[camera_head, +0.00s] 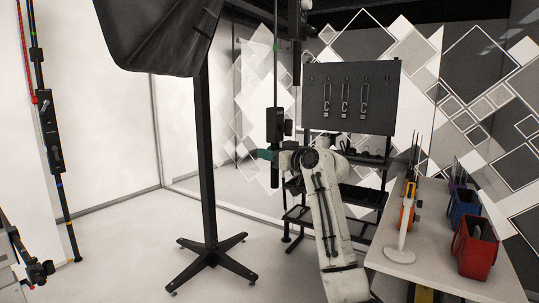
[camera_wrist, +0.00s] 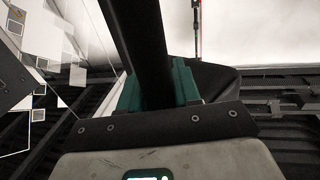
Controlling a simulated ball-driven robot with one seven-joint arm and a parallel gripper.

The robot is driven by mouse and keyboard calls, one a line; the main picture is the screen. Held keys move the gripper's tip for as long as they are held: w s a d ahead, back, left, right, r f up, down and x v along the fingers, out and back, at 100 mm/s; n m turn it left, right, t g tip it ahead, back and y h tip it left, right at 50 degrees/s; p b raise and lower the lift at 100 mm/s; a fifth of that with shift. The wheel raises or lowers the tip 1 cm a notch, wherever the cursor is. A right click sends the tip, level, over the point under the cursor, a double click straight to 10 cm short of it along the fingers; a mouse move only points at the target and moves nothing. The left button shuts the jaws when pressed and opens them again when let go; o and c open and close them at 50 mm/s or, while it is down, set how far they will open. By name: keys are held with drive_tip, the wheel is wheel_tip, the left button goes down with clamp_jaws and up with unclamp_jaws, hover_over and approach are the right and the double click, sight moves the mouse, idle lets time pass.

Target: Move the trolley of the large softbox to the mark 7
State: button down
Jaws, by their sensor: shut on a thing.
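The large softbox (camera_head: 160,35) is a black hood at the upper left, cut off by the picture edge. A black post (camera_head: 205,150) stands below it on a cross-shaped castor base (camera_head: 212,260). My gripper (camera_head: 268,155) has green fingers and is shut around the lower part of a dark upright pole (camera_head: 275,175), right of the post. In the wrist view, my gripper (camera_wrist: 158,88) closes on this dark pole (camera_wrist: 140,40) from both sides. I cannot tell whether this pole belongs to the softbox's trolley. Mark 7 cannot be made out.
A table (camera_head: 450,280) with red (camera_head: 475,248) and blue (camera_head: 463,207) bins stands at the right. Behind my arm is a rack with a dark tool board (camera_head: 350,97). Floor (camera_head: 120,255) left of the base is clear.

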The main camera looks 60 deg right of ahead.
drive_tip(key=c, duration=0.9)
unclamp_jaws()
drive_tip(key=shift+s, duration=0.1)
drive_tip(key=s+a+b, duration=0.1)
drive_tip(key=s+b, duration=0.1)
drive_tip(key=s, duration=0.8)
drive_tip(key=shift+s+a, duration=0.25)
drive_tip(key=shift+a, duration=0.1)
drive_tip(key=shift+f, duration=0.1)
